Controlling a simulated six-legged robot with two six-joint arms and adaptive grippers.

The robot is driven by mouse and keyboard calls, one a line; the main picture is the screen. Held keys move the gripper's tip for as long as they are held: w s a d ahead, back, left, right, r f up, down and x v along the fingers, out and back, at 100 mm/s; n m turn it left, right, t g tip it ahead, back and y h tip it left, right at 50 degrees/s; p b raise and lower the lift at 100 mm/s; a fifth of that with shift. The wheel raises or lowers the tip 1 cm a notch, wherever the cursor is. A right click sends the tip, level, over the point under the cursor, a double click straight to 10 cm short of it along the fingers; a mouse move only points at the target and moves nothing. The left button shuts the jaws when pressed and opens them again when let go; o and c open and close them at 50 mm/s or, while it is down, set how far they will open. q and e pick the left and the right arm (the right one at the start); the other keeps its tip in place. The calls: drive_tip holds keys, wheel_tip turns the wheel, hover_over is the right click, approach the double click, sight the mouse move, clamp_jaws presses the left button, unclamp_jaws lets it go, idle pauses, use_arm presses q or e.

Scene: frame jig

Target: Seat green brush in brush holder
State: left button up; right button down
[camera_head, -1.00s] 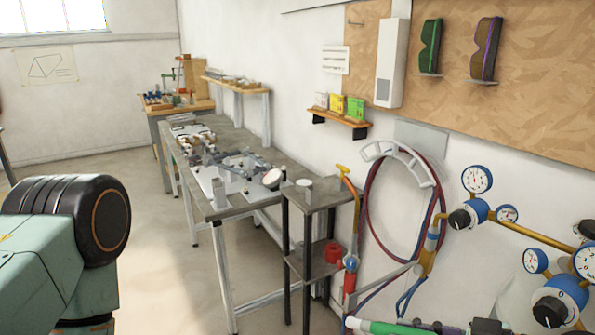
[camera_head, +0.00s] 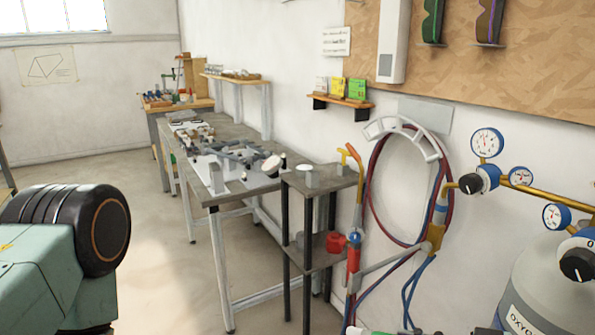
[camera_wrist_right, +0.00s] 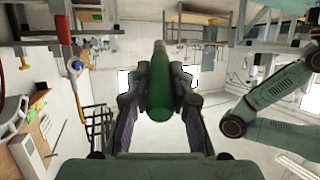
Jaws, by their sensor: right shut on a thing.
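In the head view only a sliver of green (camera_head: 372,332) shows at the bottom edge; the rest is out of frame. My left gripper is in neither view, only links of my left arm.
A long workbench (camera_head: 210,192) carrying metal parts runs along the wall behind the stand. Hoses (camera_head: 372,200), gauges (camera_head: 487,142) and an oxygen cylinder (camera_head: 535,285) crowd the right. A red can (camera_head: 335,242) is on the stand's lower shelf. Floor left of the bench is clear.

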drive_tip(key=shift+w, duration=0.35)
drive_tip(key=shift+s, duration=0.2)
drive_tip(key=f, duration=0.2)
drive_tip(key=s+f, duration=0.1)
drive_tip(key=f, duration=0.2)
